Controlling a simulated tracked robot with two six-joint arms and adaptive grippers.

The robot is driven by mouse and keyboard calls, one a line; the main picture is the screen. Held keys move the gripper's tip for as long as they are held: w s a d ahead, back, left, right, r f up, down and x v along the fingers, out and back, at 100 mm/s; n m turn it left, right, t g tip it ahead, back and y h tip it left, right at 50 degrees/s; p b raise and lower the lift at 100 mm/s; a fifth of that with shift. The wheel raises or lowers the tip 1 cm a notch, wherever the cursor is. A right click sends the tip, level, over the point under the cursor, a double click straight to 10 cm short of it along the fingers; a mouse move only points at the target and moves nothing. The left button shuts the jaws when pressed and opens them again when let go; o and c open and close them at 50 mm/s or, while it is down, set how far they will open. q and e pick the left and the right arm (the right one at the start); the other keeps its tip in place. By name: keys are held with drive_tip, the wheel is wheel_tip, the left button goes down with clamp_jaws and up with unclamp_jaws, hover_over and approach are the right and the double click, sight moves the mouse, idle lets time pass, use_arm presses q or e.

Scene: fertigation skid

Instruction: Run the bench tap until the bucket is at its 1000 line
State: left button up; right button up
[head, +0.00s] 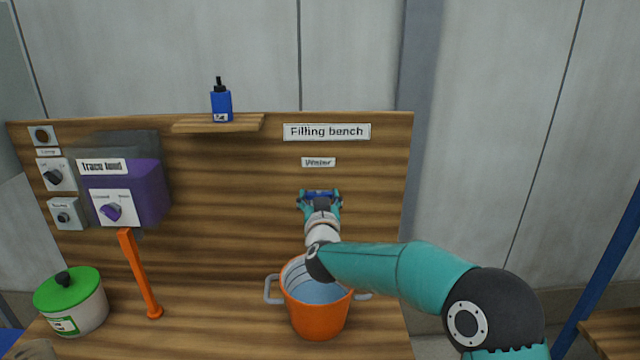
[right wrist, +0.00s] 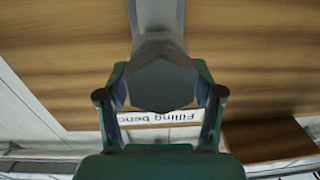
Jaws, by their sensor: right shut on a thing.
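The orange bucket (head: 320,322) stands upright on the bench below the "Water" label (head: 318,162). Pale blue water (head: 318,292) shows inside it, and dark marks line its inner left wall. I cannot read the marks or the level against the 1000 line. My right gripper (head: 319,196) is at the back panel above the bucket, shut on the tap handle. In the right wrist view the grey tap handle (right wrist: 163,84) sits between the two fingers of the right gripper (right wrist: 160,92). The spout and any stream are hidden behind my right arm. My left gripper is out of view.
A blue bottle (head: 221,104) stands on the wooden shelf (head: 190,125).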

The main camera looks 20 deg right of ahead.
drive_tip(key=shift+r+m+h, duration=0.15)
drive_tip(key=shift+m+h, duration=0.15)
drive_tip(key=shift+h, duration=0.1)
drive_tip(key=o, duration=1.1)
drive_tip(key=shift+o, duration=0.2)
drive_tip(key=shift+a, duration=0.1)
drive_tip(key=v, duration=1.2)
